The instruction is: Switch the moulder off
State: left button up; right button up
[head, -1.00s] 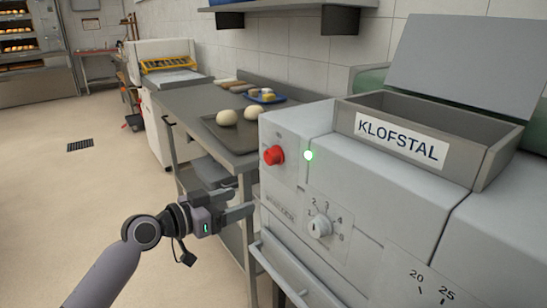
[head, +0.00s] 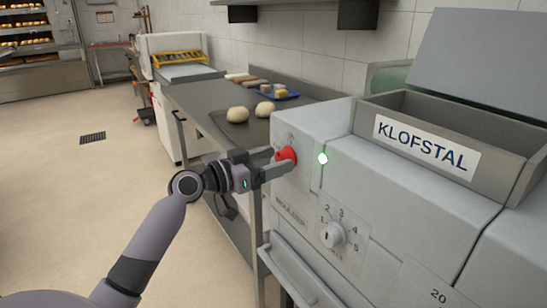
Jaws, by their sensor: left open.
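The moulder (head: 385,190) is the large grey machine at the right of the head view, with a KLOFSTAL label on its hopper. A numbered dial (head: 333,235) sits lower down. My left gripper (head: 283,162) is open, with its fingertips at the red button; I cannot tell whether they touch it. A finger hides part of the button. My right gripper is not in view.
A bar handle (head: 290,270) runs along the moulder's lower front. The floor at the left is clear.

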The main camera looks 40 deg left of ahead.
pick_arm(q)
jog(key=shift+w+d, duration=0.1)
jog(key=shift+w, duration=0.15)
jog(key=c, duration=1)
